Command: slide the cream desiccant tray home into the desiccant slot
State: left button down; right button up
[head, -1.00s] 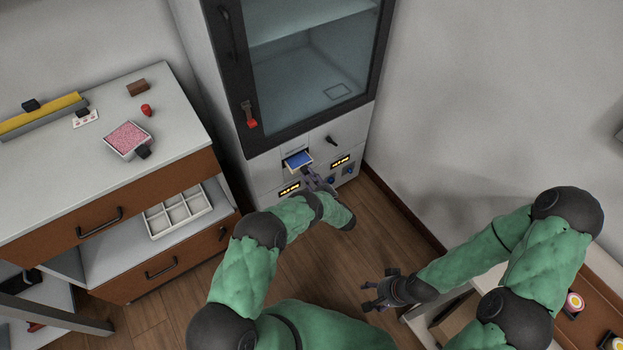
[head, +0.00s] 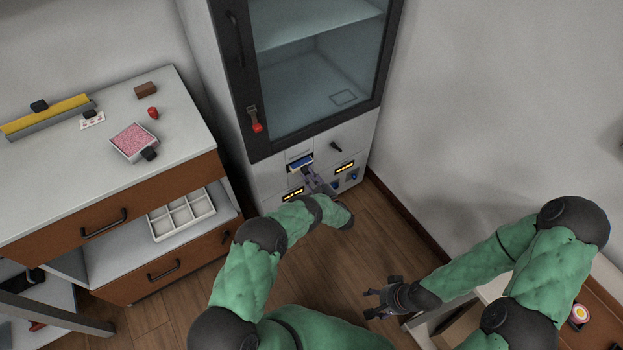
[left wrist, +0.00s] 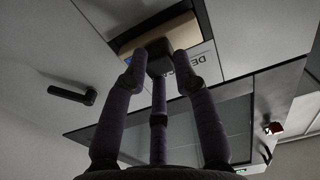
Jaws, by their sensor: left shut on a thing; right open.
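The cream desiccant tray (left wrist: 178,37), with blue contents (head: 300,164), sits partly in the desiccant slot (head: 299,155) in the cabinet's lower panel. Only a narrow blue strip shows in the head view. In the left wrist view its cream front stands in the dark slot opening, beside a label starting "DE". My left gripper (head: 313,178) is shut on the tray's dark handle (left wrist: 158,57), which sits between the fingertips. How far the tray projects is hard to tell. My right gripper (head: 374,300) is open and empty, above the floor at the right.
The glass door (head: 315,70) above the slot is closed. A tray of pink beads (head: 134,142) lies on the left bench (head: 60,180). A side table stands at lower right.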

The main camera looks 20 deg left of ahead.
pick_arm(q)
jog(key=shift+x, duration=1)
jog(key=c, duration=0.9)
grip_release()
jog(key=shift+s+d, duration=0.1)
jog(key=v, duration=1.1)
jog(key=shift+s+d, duration=0.25)
